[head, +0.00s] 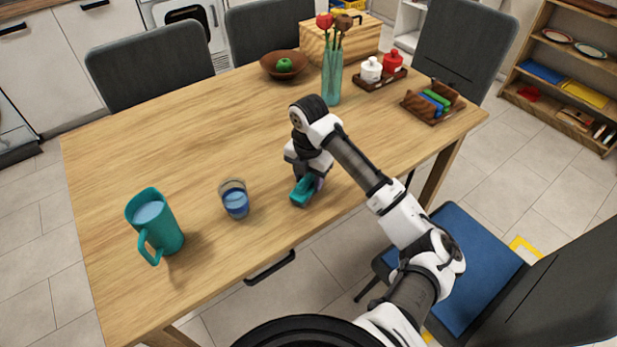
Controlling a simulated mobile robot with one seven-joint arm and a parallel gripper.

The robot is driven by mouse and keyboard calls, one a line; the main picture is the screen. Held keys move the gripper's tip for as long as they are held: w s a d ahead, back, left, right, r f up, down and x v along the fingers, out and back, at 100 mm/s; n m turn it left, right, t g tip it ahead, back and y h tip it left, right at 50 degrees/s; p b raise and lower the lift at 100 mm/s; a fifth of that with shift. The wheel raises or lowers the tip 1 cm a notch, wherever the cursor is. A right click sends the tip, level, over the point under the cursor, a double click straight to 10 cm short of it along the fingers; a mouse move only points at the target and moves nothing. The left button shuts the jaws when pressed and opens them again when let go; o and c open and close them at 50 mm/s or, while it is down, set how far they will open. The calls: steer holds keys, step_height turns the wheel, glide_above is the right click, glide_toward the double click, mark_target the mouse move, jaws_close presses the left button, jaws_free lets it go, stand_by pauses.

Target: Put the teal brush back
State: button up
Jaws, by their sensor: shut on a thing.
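The teal brush (302,193) is near the front edge of the wooden table (180,130), right of the glass. It looks like a short teal block; its underside is hidden. My gripper (312,181) points down and is shut on the brush. My gripper hides its far end. I cannot tell whether the brush touches the table or is just above it.
A glass of blue liquid (234,198) and a teal pitcher (156,227) stand left of my gripper. Behind are a flower vase (332,77), a bowl (284,65), a jar tray (379,79) and a wooden holder (433,103). The table's left middle is clear.

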mark_target(308, 175)
steer(key=o, duration=1)
step_height(308, 175, up, 12)
steer(key=shift+r+b, duration=0.15)
steer(key=shift+b, duration=0.45)
